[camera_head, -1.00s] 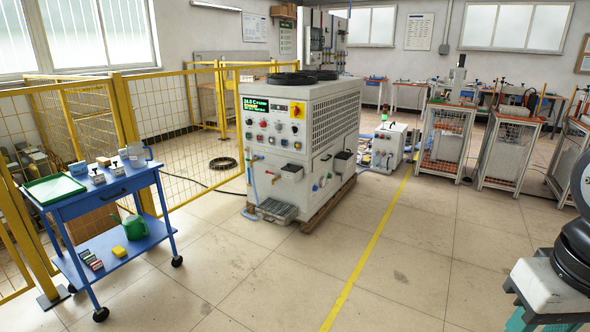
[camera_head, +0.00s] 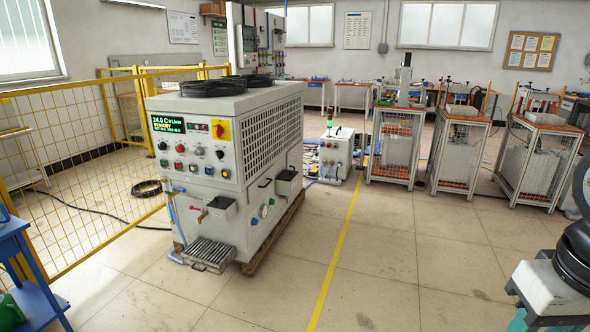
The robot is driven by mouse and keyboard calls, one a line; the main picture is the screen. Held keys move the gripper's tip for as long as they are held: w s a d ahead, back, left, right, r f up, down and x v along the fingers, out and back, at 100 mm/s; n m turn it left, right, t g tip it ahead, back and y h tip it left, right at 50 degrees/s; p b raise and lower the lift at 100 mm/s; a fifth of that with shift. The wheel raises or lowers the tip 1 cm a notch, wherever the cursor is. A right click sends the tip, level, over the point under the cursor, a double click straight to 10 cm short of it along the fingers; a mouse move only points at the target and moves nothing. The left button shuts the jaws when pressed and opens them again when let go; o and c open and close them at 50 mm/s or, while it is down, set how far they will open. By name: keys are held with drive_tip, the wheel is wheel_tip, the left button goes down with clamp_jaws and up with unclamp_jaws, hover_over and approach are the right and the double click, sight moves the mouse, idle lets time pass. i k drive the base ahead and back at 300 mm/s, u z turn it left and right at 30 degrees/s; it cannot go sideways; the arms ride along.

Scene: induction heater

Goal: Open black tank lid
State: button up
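The large grey induction heater cabinet (camera_head: 232,150) stands on a wooden pallet left of centre. A small grey box with a dark top (camera_head: 221,202) sticks out low on its front. A second small box with a dark top (camera_head: 287,174) is mounted on its right side. Both tops look shut. I cannot tell for sure which is the black tank lid. My gripper is not in view; only part of my own body shows at the right edge.
A metal grate step (camera_head: 209,252) lies at the cabinet's front foot. Black coils (camera_head: 213,86) rest on top. A yellow mesh fence (camera_head: 75,150) runs along the left. The blue cart (camera_head: 22,270) is at the left edge. Open floor (camera_head: 385,270) lies right of the yellow line.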

sight(220, 202)
drive_tip(key=u, duration=0.05)
drive_tip(key=i, duration=1.85)
drive_tip(key=u, duration=1)
drive_tip(key=i, duration=1.3)
drive_tip(key=u, duration=1)
drive_tip(key=i, duration=0.45)
drive_tip(key=u, duration=0.25)
